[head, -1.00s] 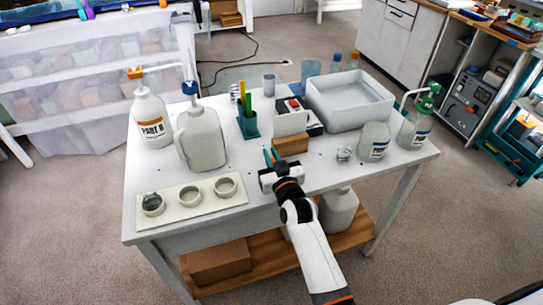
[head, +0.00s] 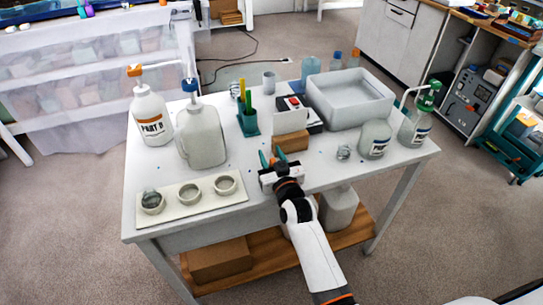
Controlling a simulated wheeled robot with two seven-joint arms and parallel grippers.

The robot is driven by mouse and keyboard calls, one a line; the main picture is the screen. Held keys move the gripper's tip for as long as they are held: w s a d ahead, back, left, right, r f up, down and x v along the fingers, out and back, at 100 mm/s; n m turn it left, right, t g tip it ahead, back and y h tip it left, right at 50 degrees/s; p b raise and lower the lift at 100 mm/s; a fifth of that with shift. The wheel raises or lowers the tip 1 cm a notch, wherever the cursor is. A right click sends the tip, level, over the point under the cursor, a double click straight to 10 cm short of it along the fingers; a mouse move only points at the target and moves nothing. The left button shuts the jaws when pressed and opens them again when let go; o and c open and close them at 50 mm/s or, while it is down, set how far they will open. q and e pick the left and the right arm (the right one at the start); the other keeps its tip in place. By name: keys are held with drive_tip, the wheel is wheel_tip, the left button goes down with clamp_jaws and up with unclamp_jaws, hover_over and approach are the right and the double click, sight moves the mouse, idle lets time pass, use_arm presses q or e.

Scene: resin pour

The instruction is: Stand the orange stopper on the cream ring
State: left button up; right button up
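My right gripper (head: 272,156) reaches over the table's front edge, its two teal fingers spread apart. A small orange thing (head: 273,161) shows between the fingers; it may be the orange stopper, but it is too small to tell its shape or whether it touches a finger. I cannot tell which is the cream ring. My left gripper is out of view.
The cream board (head: 208,200) lies left of the gripper. A brown block (head: 292,143) stands just beyond the fingers, with a green pen cup (head: 249,124) behind. A white jug (head: 202,138) and Part B bottle (head: 151,118) stand back left. A small clear jar (head: 344,153) is to the right.

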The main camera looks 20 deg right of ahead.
drive_tip(key=s, duration=1.2)
drive_tip(key=r+p, duration=0.5)
drive_tip(key=shift+d, duration=0.2)
